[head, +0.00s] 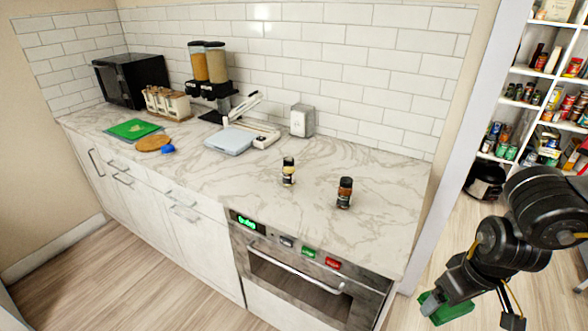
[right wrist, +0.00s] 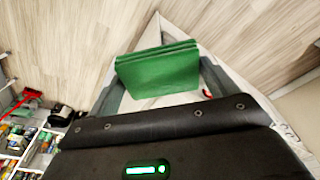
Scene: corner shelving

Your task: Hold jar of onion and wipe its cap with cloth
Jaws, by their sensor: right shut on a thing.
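Two small jars with dark caps stand upright on the marble counter in the head view. One is a pale yellow jar (head: 289,173); the other is a reddish-brown jar (head: 345,193), nearer the counter's right end. Their labels are too small to read, so I cannot tell which is onion. My right gripper (head: 434,299) is shut on a folded green cloth (head: 452,309), low beyond the counter's right end and apart from both jars. The cloth also shows between the fingers in the right wrist view (right wrist: 158,70). My left gripper is not in view.
The counter (head: 385,165) is clear around the jars. Behind them stand a metal napkin dispenser (head: 302,120) and a light grey scale (head: 230,138). A green cutting board (head: 133,128) lies far left. Stocked pantry shelves (head: 530,72) are at right, and an oven (head: 300,275) is below the counter.

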